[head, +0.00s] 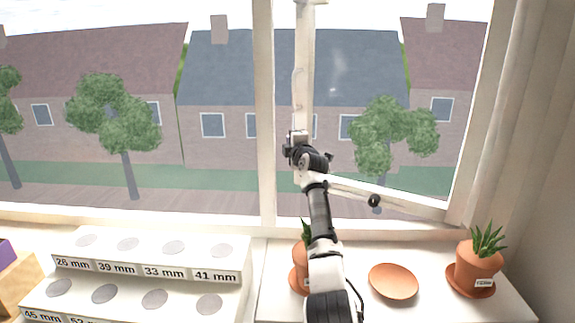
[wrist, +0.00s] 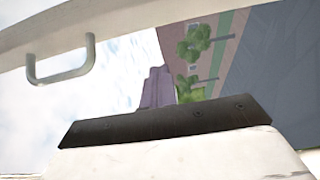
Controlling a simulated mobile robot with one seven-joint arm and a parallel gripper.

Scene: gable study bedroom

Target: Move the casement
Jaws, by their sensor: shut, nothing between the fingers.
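The casement (head: 304,70) is the right-hand sash of the window, with a pale frame. It stands ajar: its bottom rail (head: 415,207) slants away from the sill, and its free stile is apart from the central post (head: 264,120). A slim handle (head: 297,88) is on that stile; it also shows at upper left in the wrist view (wrist: 60,75). My gripper (head: 299,148) is shut and empty at the stile, below the handle. Whether it touches the stile cannot be told. A stay with a dark knob (head: 374,201) is near the bottom rail.
Potted plants stand on the sill, one partly behind my arm (head: 301,262) and one at right (head: 479,260). An empty terracotta saucer (head: 393,281) lies between them. A white stepped rack with size labels (head: 150,270) stands at left. A curtain (head: 500,120) hangs at right.

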